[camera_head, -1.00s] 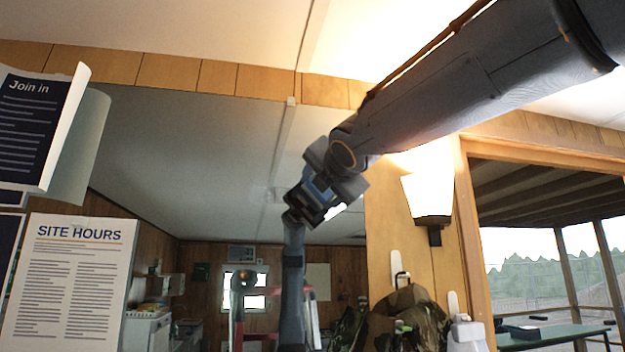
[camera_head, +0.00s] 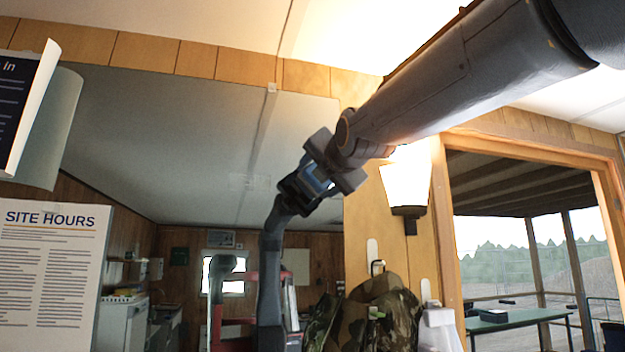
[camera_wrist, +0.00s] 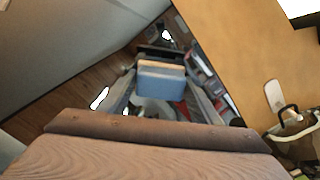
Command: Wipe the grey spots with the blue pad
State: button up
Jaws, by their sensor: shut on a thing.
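A large mirror (camera_head: 150,120) hangs on the wall and reflects the room and my own arm. A faint pale-grey patch (camera_head: 250,182) shows on the mirror, left of my gripper; its separate spots are hard to make out. My gripper (camera_head: 318,180) is in front of the mirror's right part, shut on the blue pad (camera_head: 324,178). In the wrist view the blue pad (camera_wrist: 160,82) sits between the fingers. I cannot tell whether the pad touches the glass. The mirror image of my gripper adjoins it at its lower left.
A site hours notice (camera_head: 45,270) and a curling dark leaflet (camera_head: 25,105) are at the left. Right of the mirror are a lit wall lamp (camera_head: 408,185), a camouflage garment (camera_head: 375,315) on a hook, and a window (camera_head: 520,250).

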aim_at(230, 176)
jog(key=shift+f, duration=0.1)
jog(key=shift+s+a, duration=0.25)
jog(key=shift+a, duration=0.7)
jog(key=shift+s+a+f+b, duration=0.1)
jog(key=shift+a+b, duration=0.4)
jog(key=shift+b, duration=0.75)
jog(key=shift+s+a+b, duration=0.15)
jog(key=shift+a+b, duration=0.2)
jog(key=shift+b, duration=0.35)
jog(key=shift+s+a+b, duration=0.15)
jog(key=shift+a+b, duration=0.85)
jog(key=shift+b, duration=0.2)
jog(key=shift+s+a+b, duration=0.25)
jog(key=shift+a+b, duration=0.4)
jog(key=shift+a, duration=0.35)
jog(key=shift+s+a+b, duration=0.2)
jog(key=shift+a+b, duration=0.4)
jog(key=shift+a, duration=0.35)
jog(key=shift+s+a+b, duration=0.2)
jog(key=shift+s+a, duration=0.05)
jog(key=shift+a, duration=0.65)
jog(key=shift+s+a+b, duration=0.25)
jog(key=shift+s+a, duration=0.05)
jog(key=shift+a, duration=0.6)
jog(key=shift+s+a+b, duration=0.2)
jog(key=shift+s+a, duration=0.05)
jog(key=shift+a, duration=0.65)
